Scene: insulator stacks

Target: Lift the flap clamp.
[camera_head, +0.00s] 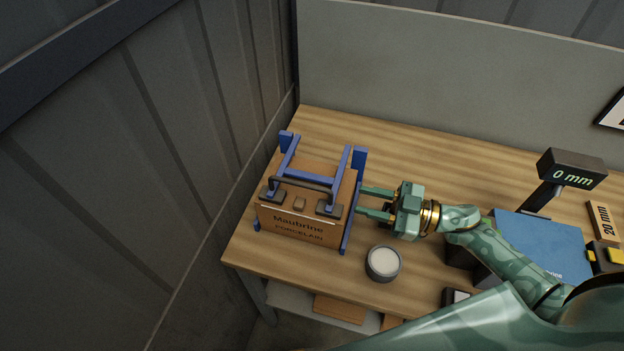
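A brown box (290,224) marked "Maubrine PORCELAIN" sits in a blue frame at the left end of the wooden table. The flap clamp (300,184) lies over its top: blue arms come from the back, with a dark bar across them and dark pads at the front edge. The clamp looks lowered onto the box. My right gripper (363,200) is at the box's right side, its two fingers apart and pointing left at the frame. Nothing shows between the fingers; whether the tips touch the frame is unclear. My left gripper is out of view.
A round cup (383,263) with pale contents stands near the front edge, below my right gripper. A display reading "0 mm" (572,172), a blue plate (543,242) and a "20 mm" block (603,221) are at the right. The table behind the box is clear; walls stand left and behind.

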